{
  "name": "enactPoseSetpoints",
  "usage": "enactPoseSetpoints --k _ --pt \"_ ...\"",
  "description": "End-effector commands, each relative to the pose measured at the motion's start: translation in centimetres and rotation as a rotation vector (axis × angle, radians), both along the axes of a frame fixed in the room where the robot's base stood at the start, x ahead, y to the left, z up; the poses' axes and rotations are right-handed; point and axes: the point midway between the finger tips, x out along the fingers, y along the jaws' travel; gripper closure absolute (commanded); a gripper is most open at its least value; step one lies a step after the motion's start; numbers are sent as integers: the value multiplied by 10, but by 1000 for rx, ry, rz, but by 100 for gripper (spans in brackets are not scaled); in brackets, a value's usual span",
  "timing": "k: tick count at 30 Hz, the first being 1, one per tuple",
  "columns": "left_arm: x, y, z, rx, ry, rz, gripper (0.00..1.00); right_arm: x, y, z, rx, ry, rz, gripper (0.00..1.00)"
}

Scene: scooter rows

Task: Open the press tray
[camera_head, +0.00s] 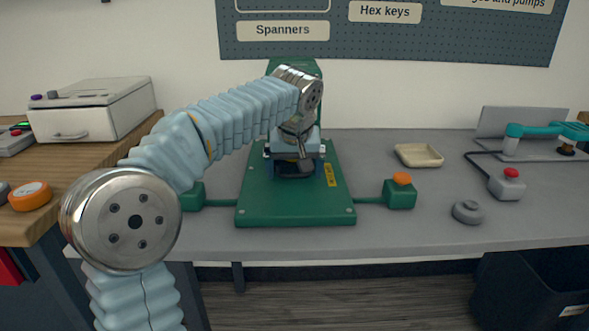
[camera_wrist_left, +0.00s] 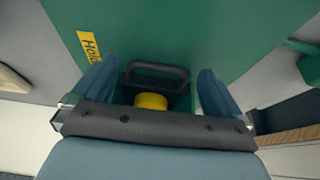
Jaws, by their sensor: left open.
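The green press (camera_head: 295,208) stands on the grey bench, its upper part largely hidden behind my left arm. A dark tray part (camera_head: 295,172) shows low on the press, beneath my left gripper (camera_head: 294,150). In the left wrist view, the tray's black bar handle (camera_wrist_left: 157,69) lies between the two blue fingers of my left gripper (camera_wrist_left: 154,82). The fingers are spread, with a gap on both sides of the handle. A yellow round part (camera_wrist_left: 150,101) shows just behind the handle. How far the tray is pulled out is hard to tell. My right gripper is out of view.
Green button boxes flank the press; the right one (camera_head: 400,196) has an orange top. A cream dish (camera_head: 419,155), a grey knob (camera_head: 468,212) and a red-button box (camera_head: 507,185) sit to the right. A wooden counter (camera_head: 90,160) with a white machine (camera_head: 92,109) stands left.

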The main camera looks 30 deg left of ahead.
Motion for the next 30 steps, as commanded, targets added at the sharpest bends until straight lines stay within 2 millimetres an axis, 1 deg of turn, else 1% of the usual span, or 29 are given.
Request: enactPoseSetpoints --k 7,20,21,26,30 --pt "0 0 -1 0 0 0 0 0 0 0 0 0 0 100" --pt "0 0 0 1 -1 0 66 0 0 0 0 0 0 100" --pt "0 0 0 0 -1 0 68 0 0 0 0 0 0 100" --pt "-3 -2 -1 1 -2 -1 68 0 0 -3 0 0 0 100" --pt "-16 -10 -2 0 -4 -3 68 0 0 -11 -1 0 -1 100"
